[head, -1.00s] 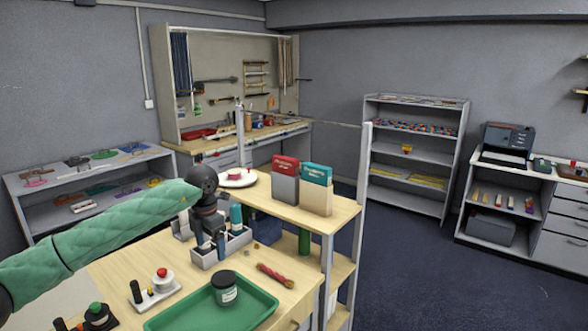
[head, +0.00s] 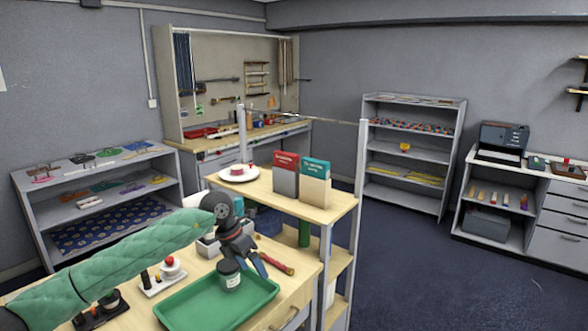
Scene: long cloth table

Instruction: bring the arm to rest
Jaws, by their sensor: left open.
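My left gripper (head: 246,264) is open, its dark blue fingers pointing down above the wooden table (head: 205,268). It is close to a dark-lidded jar (head: 229,275) that stands in a green tray (head: 205,309). One finger shows just right of the jar; I cannot tell whether it touches. I see nothing held between the fingers. My left arm, in a green quilted sleeve, comes in from the left. My right gripper is not in view.
A red-handled item (head: 276,262) lies right of the gripper. A grey bin (head: 208,246) stands behind, partly hidden by my arm. Floor at right is clear.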

